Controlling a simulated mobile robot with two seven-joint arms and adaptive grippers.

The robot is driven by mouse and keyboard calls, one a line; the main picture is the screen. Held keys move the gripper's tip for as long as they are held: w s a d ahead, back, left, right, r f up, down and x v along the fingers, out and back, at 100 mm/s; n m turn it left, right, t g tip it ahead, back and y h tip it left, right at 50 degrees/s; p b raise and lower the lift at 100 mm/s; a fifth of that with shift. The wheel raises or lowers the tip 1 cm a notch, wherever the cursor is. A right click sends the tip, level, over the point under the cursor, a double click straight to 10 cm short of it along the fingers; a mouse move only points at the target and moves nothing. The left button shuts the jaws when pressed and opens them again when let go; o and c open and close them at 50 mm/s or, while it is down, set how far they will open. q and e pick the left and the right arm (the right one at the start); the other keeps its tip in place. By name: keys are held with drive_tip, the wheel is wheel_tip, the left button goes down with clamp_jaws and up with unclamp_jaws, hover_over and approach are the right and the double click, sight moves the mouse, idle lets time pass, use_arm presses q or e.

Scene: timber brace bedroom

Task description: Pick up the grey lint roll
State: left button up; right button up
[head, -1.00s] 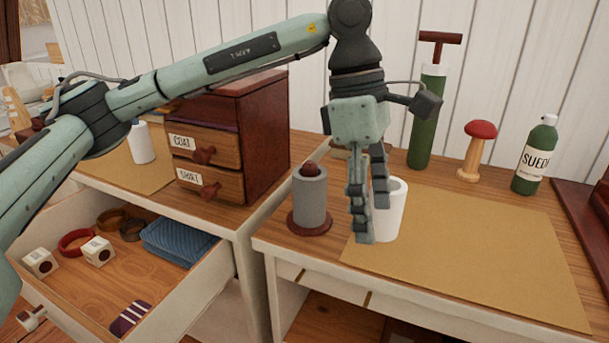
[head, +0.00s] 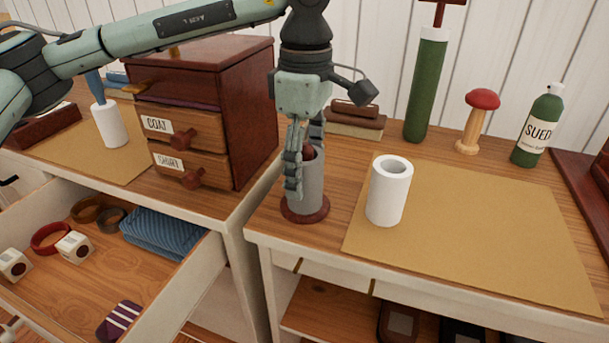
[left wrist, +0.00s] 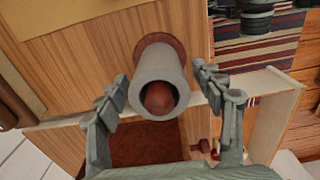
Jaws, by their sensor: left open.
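The grey lint roll (head: 312,185) stands upright on a round dark red base (head: 305,208) at the left end of the right-hand table, with a red-brown knob showing in its top. In the left wrist view the grey lint roll (left wrist: 159,84) lies between the finger pads. My left gripper (head: 305,172) points down with one finger in front of the roll and the other behind it. It is open around the roll's upper part, and the wrist view (left wrist: 166,92) shows gaps at both sides. My right gripper is not in view.
A white roll (head: 388,195) stands to the right on a tan mat (head: 480,235). A wooden drawer box (head: 215,120) is close on the left. An open drawer (head: 95,270) holds several items. A green pump (head: 425,90), a red mushroom (head: 480,110) and a green bottle (head: 538,130) stand behind.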

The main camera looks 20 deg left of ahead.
use_arm(q)
drive_tip(key=shift+a+f, duration=0.1)
drive_tip(key=shift+f, duration=1.35)
drive_tip(key=shift+c, duration=0.6)
drive_tip(key=c, duration=1.1)
drive_tip(key=shift+r, duration=0.1)
drive_tip(key=shift+c, duration=0.2)
